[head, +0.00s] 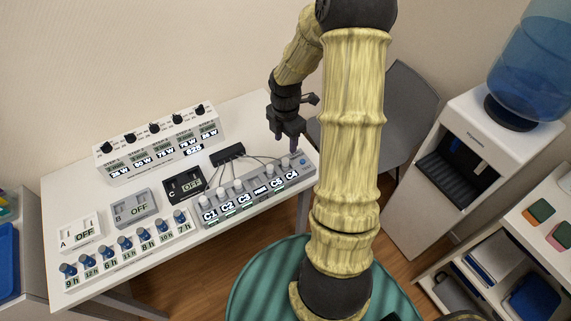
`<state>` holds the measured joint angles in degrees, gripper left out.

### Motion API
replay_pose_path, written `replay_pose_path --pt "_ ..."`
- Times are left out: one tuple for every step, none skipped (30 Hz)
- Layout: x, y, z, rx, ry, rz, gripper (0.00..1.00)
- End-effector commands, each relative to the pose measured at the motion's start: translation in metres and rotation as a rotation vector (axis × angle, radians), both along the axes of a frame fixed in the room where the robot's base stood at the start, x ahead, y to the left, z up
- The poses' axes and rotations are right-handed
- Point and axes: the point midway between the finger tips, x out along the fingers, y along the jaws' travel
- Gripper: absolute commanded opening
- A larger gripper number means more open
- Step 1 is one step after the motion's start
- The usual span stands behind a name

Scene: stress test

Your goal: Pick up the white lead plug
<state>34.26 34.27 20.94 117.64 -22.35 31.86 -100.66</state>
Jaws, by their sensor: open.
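The lead panel (262,201) is a grey strip labelled C1, C2, C3 and on to C4, at the front right of the white table. Several small pale plugs stand along it, one of them above C1 (205,203). Thin dark leads run to them from a small black box (228,155). The plugs are too small to tell clearly which one is the white lead plug. My gripper (294,149) is open and points down over the right end of the panel, near C4. It partly hides that end, and no held thing shows.
A dial unit (160,146) stands at the table's back. Boxes A (80,235), B (135,208) and C (185,186) read OFF. A row of blue-topped knobs (125,247) lines the front left. A grey chair (402,105) and a water dispenser (450,165) stand right.

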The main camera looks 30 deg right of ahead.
Motion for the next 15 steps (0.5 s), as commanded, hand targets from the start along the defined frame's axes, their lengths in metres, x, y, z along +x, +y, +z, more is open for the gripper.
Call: replay_pose_path --pt "-0.001 0.001 -0.01 0.001 0.005 0.001 0.48" --pt "-0.001 0.001 -0.015 0.001 0.004 0.003 0.48" --pt "-0.001 0.001 -0.022 0.002 0.006 0.003 0.48" --pt "-0.001 0.001 -0.028 0.001 0.004 0.002 0.48" --pt "-0.001 0.001 -0.033 0.002 0.006 0.002 0.48" --pt "-0.001 0.001 -0.04 0.001 0.004 0.002 0.48" --pt "-0.001 0.001 -0.045 0.001 0.005 0.001 0.48" --pt "-0.001 0.001 -0.049 0.001 0.004 0.001 0.48" --pt "0.0 0.001 -0.054 0.0 0.003 0.002 0.48" --pt "0.0 0.001 -0.057 0.0 0.003 0.002 0.48" --pt "0.0 0.0 -0.059 0.0 0.003 0.002 0.48" --pt "0.0 0.0 -0.061 0.0 0.001 0.001 0.48" --pt "0.0 0.0 -0.062 0.0 0.001 0.001 0.48" --pt "0.0 0.0 -0.062 -0.001 0.0 0.001 0.48" --pt "0.0 0.0 -0.063 -0.001 0.0 0.001 0.48"
